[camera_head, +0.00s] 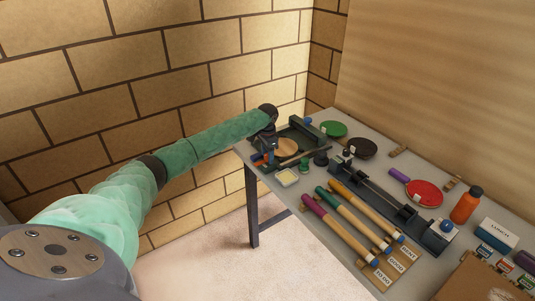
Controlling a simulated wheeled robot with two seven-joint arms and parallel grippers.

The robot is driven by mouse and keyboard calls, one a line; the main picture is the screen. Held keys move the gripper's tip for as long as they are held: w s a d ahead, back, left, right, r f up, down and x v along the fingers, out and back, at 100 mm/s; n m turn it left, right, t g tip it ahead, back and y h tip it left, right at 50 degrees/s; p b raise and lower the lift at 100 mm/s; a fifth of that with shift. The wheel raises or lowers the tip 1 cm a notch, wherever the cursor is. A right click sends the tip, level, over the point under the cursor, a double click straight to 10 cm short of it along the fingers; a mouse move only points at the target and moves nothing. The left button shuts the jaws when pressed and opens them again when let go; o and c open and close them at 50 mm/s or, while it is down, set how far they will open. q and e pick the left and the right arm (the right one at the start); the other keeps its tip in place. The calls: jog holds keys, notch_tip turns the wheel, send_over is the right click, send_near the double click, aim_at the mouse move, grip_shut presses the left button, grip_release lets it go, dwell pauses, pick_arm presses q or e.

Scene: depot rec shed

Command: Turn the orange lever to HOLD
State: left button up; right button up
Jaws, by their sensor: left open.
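My left arm comes in from the left, and my left gripper (264,147) is at the far left corner of the table, open. A small orange piece (257,160), which looks like the orange lever, shows just below the gripper, very close to it. I cannot tell whether they touch. The lever is on or beside a dark fixture (312,133) that holds a round tan disc (287,147). Its setting and any HOLD mark are too small to read, and the gripper hides part of it. My right gripper is not in view.
The grey table (329,248) holds several long-handled tools, a long dark rack (385,190), a green paddle (333,128), a black paddle (361,148), a red paddle (424,194) and an orange bottle (466,205). A brick wall stands behind the arm. Floor is open at the front left.

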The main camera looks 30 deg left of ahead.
pick_arm(q)
jog(key=c, duration=1)
